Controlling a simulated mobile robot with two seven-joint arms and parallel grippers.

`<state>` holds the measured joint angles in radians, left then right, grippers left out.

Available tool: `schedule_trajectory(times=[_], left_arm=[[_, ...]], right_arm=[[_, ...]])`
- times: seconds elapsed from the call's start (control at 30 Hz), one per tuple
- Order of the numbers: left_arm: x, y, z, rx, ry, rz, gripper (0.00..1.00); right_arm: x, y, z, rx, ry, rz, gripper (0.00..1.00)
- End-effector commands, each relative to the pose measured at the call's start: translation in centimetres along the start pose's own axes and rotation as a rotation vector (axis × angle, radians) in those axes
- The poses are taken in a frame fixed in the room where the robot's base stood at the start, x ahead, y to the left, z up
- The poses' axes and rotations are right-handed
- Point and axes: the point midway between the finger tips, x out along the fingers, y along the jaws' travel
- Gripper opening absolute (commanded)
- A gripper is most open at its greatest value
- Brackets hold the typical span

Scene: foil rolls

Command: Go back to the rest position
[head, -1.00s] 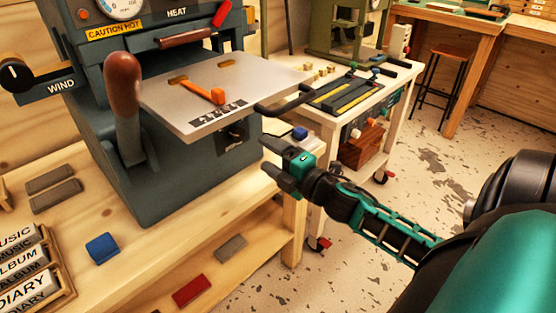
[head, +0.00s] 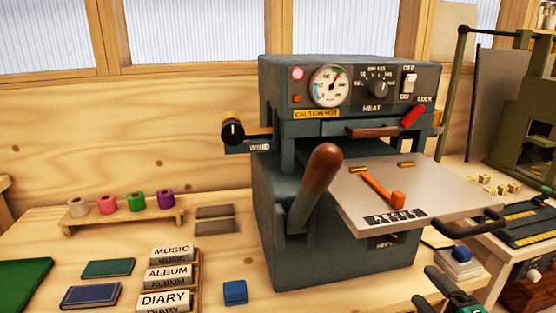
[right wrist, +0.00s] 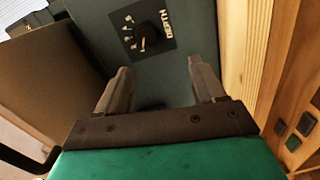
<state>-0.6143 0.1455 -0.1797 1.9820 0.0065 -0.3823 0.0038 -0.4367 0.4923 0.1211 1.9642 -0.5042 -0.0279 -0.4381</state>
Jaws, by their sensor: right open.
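My right gripper (head: 436,290) shows at the bottom right of the head view, in front of the grey-green foil press (head: 335,215). In the right wrist view its two fingers (right wrist: 160,85) are apart with nothing between them. Beyond them is the press body with a black DEPTH knob (right wrist: 145,38). My left gripper is in neither view.
The press's light plate (head: 400,190) juts out to the right with an orange piece (head: 384,190) on it. Foil rolls (head: 136,201) stand on a wooden rack at left. Labelled blocks (head: 168,275) and a blue block (head: 235,292) lie on the bench. A side table (head: 515,250) is at right.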

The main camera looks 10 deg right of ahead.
Motion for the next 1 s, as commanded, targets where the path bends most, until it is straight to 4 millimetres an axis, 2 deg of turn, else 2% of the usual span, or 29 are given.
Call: schedule_trajectory(times=[0.07,0.2,0.3,0.4,0.5,0.57,1.0], left_arm=[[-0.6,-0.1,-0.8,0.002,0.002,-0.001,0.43],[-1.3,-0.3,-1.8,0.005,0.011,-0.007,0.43],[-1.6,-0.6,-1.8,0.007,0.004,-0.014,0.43],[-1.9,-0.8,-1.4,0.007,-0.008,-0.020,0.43],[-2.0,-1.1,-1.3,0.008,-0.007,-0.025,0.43],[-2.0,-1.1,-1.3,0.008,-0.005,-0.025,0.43],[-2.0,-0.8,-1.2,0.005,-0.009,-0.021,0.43]], right_arm=[[-1.4,-3.1,-1.7,0.225,-0.042,-0.084,0.69],[-4.9,-9.6,-6.5,0.710,-0.154,-0.261,0.69],[-7.4,-13.1,-10.2,0.995,-0.236,-0.372,0.69],[-9.3,-15.2,-13.3,1.194,-0.302,-0.453,0.69],[-10.3,-16.2,-15.1,1.300,-0.339,-0.497,0.69],[-10.6,-16.5,-15.5,1.329,-0.349,-0.508,0.69],[-10.6,-16.6,-15.5,1.331,-0.350,-0.510,0.69]])
